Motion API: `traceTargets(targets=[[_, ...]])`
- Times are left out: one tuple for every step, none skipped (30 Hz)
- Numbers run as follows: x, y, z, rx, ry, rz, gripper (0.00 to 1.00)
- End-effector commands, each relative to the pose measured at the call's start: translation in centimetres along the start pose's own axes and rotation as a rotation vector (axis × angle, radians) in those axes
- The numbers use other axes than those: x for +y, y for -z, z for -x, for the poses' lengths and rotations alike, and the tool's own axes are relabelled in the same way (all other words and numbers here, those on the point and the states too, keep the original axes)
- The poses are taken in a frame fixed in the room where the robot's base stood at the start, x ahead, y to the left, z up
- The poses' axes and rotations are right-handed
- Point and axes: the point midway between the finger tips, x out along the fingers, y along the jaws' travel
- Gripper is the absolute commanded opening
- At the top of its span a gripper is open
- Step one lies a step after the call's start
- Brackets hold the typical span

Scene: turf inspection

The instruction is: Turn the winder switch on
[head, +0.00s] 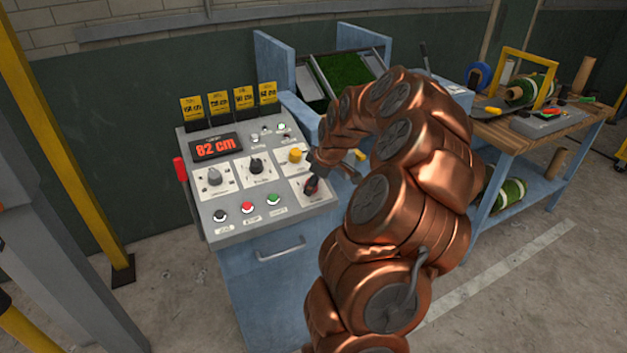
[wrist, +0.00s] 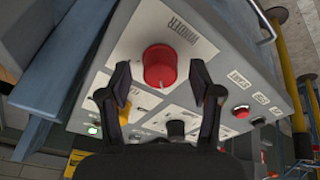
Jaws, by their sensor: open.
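The winder switch is a round red knob (wrist: 160,65) on a white plate lettered WINDER. In the head view the red knob (head: 311,186) is at the panel's lower right, partly hidden by my gripper. A small white mark shows on the knob's lower edge in the wrist view. My gripper (wrist: 160,78) is open, with one dark finger on each side of the knob. A gap shows between each finger and the knob; I cannot tell how deep the fingers reach.
A workbench (head: 540,137) stands right.

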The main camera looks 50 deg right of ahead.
Motion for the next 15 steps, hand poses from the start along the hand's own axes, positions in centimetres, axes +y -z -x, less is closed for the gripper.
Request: traceTargets(targets=[[-0.05, 0.01, -0.41, -0.002, 0.003, 0.0, 0.64], [-0.05, 0.01, -0.64, -0.002, 0.002, 0.0, 0.64], [-0.03, 0.04, -0.9, 0.0, 0.001, 0.0, 0.64], [-0.01, 0.05, -1.04, 0.0, 0.0, 0.001, 0.64], [0.0, 0.06, -1.16, 0.001, -0.001, 0.001, 0.64], [0.01, 0.07, -1.27, 0.002, -0.002, 0.001, 0.64], [0.02, 0.07, -1.32, 0.002, -0.002, 0.001, 0.64], [0.02, 0.07, -1.35, 0.002, -0.002, 0.001, 0.64], [0.02, 0.07, -1.38, 0.002, -0.002, 0.001, 0.64], [0.02, 0.07, -1.38, 0.002, -0.003, 0.001, 0.64], [0.02, 0.07, -1.37, 0.002, -0.003, 0.001, 0.64], [0.02, 0.07, -1.37, 0.002, -0.002, 0.001, 0.64], [0.01, 0.07, -1.37, 0.002, -0.002, 0.001, 0.64], [0.02, 0.07, -1.37, 0.002, -0.002, 0.001, 0.61], [0.01, 0.06, -1.37, 0.002, -0.002, 0.001, 0.57]])
